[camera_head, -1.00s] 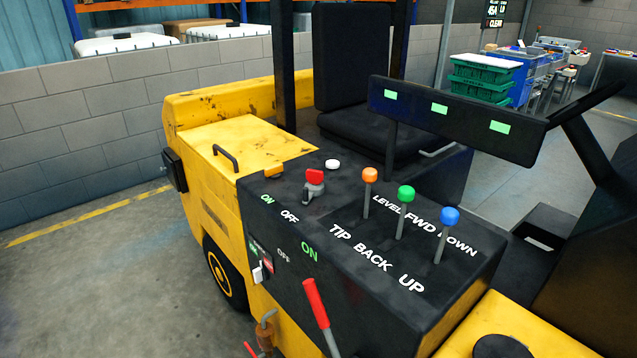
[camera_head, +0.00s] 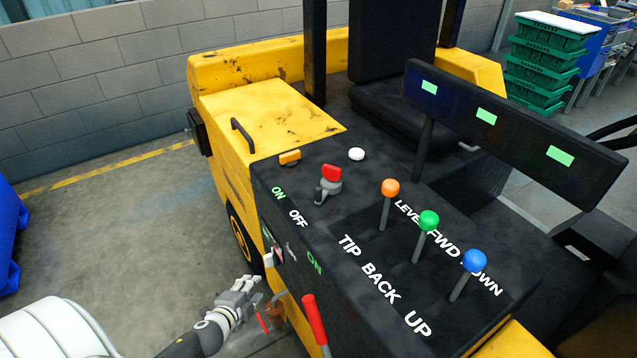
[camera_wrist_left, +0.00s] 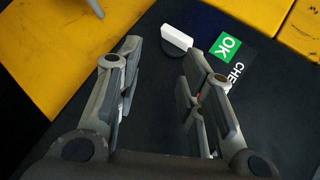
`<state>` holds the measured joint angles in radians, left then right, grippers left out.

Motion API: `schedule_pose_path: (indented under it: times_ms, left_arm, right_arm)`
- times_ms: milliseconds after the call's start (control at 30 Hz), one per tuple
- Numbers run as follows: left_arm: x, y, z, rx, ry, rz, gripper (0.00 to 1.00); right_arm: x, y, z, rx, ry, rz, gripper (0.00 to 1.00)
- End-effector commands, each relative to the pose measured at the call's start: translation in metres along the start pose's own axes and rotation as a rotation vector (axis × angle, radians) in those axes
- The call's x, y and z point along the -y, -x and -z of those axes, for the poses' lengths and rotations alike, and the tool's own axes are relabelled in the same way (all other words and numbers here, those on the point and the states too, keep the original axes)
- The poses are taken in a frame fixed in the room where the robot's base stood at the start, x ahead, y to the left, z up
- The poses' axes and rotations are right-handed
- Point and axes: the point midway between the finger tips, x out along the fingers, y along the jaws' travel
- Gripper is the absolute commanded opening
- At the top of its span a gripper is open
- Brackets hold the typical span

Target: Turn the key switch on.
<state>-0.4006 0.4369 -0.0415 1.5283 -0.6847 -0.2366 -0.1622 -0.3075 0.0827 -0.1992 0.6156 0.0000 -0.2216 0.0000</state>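A red-topped switch (camera_head: 330,182) with a grey lever sits on top of the black console (camera_head: 300,240), near white and green ON and OFF lettering. On the console's side face is a small white switch (camera_head: 268,260). In the left wrist view this white switch (camera_wrist_left: 176,37) has a dark round base and stands beside a green OK label (camera_wrist_left: 225,46). I cannot tell for sure which is the key switch. My left gripper (camera_head: 256,287) is beside the console's side face, below the white switch. In the wrist view its fingers (camera_wrist_left: 160,62) are apart with nothing between them. My right gripper is not in view.
Orange (camera_head: 390,188), green (camera_head: 429,221) and blue (camera_head: 474,261) knobbed levers stand on the console. A red-handled lever (camera_head: 315,320) rises just right of my left gripper. A yellow body (camera_head: 270,130) lies behind.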

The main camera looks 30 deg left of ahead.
Motion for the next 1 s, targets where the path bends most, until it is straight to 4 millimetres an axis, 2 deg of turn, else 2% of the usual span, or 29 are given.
schedule_pose_path:
  times_ms: [33,200,300,467,567,700,900,1000]
  left_arm:
    - [0.045,0.009,0.011,-0.029,-0.073,0.068,0.36]
    - [0.164,0.045,0.052,-0.104,-0.310,0.287,0.36]
    - [0.222,0.074,0.079,-0.139,-0.438,0.409,0.36]
    - [0.303,0.132,0.129,-0.201,-0.685,0.619,0.36]
    - [0.315,0.142,0.150,-0.267,-0.950,0.691,0.36]
    - [0.309,0.143,0.165,-0.359,-1.346,0.718,0.36]
    - [0.294,0.135,0.158,-0.437,-1.797,0.672,0.36]
    - [0.289,0.131,0.151,-0.454,-1.922,0.641,0.36]
  right_arm:
    - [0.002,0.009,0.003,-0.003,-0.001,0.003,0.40]
    - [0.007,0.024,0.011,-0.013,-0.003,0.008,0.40]
    - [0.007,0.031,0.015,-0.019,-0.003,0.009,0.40]
    - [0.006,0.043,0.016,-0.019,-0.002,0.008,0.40]
    - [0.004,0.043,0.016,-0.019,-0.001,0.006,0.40]
    - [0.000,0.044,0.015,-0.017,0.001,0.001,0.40]
    - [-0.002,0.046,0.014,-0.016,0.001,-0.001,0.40]
    - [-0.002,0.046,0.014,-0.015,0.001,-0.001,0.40]
